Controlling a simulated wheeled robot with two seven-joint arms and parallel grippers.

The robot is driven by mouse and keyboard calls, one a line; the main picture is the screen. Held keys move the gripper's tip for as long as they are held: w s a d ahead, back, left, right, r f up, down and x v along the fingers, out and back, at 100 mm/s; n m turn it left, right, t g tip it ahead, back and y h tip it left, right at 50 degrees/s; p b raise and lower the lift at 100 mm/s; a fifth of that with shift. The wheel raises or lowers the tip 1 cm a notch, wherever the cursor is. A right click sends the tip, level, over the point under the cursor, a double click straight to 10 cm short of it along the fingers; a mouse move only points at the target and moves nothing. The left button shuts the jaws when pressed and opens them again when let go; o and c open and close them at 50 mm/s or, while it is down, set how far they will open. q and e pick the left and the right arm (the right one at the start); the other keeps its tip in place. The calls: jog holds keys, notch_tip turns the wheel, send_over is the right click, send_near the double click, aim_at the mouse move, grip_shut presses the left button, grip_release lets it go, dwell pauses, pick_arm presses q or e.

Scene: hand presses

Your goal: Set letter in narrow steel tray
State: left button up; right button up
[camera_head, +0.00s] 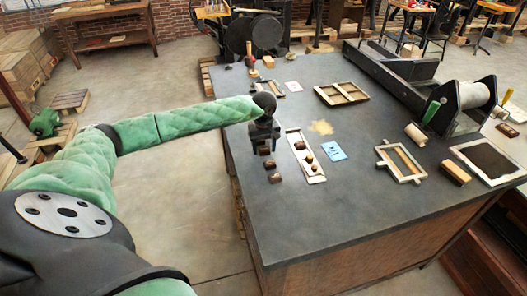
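The narrow pale tray (318,178) lies on the dark table, just right of my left gripper. A small dark brown block and a couple of round knobs sit in or on it. My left gripper (265,150), black at the end of the green-sleeved arm, points down over the table's left part. Two small brown blocks, a nearer one (275,178) and a farther one (270,164), lie just below it in the picture. Whether its fingers are open or hold a block is too small to tell. My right gripper is not in view.
A blue card (333,151) lies right of the tray. A wooden frame (401,161), a brown block (455,172) and a roller press (466,103) stand farther right. A divided wooden tray (341,93) lies farther back. The table's front is clear.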

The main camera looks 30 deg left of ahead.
aim_at(264, 149)
pick_arm(q)
jog(key=c, duration=0.8)
jog(key=shift+r, duration=0.1)
jog(key=shift+r, duration=2.4)
